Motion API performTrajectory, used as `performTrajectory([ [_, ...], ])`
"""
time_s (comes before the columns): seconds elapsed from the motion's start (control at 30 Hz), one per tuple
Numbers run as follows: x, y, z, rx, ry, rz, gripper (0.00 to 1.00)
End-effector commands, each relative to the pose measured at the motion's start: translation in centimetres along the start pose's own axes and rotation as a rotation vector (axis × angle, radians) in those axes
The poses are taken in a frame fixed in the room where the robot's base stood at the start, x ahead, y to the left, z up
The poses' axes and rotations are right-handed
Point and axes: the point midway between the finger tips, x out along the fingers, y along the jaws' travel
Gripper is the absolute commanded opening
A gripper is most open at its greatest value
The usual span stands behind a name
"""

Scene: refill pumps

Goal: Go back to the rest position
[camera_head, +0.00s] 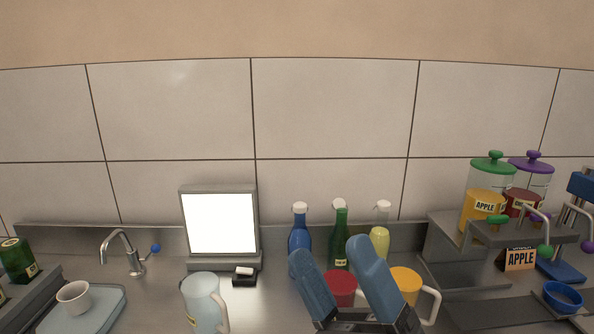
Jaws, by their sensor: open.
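My gripper (345,264) shows at the lower middle of the head view. Its two blue fingers are spread apart, pointing up and away, with nothing seen between them except things farther back. Behind and beside the fingers are a red mug (341,287) and a yellow mug (407,285) with a white handle. The fingers partly cover both mugs. Whether the fingers touch either mug cannot be told from this view.
Blue (299,237), green (339,233) and pale yellow (380,242) bottles stand behind the gripper. A lit screen (220,222) and light blue pitcher (202,303) are left. Dispensers with apple-labelled yellow contents (481,209) stand right on a raised metal unit. Open air lies above.

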Motion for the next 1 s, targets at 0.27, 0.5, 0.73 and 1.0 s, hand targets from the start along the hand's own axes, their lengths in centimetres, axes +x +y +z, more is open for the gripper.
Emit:
performTrajectory([
  [0.27, -8.4, 1.6, -1.1, 0.311, -0.395, -0.009, 0.72],
  [0.5, -16.8, 3.5, -3.2, 0.546, -0.716, -0.039, 0.72],
  [0.73, -24.8, 6.7, -6.2, 0.735, -1.014, -0.086, 0.72],
  [1.0, -32.3, 11.9, -10.0, 0.897, -1.333, -0.156, 0.72],
])
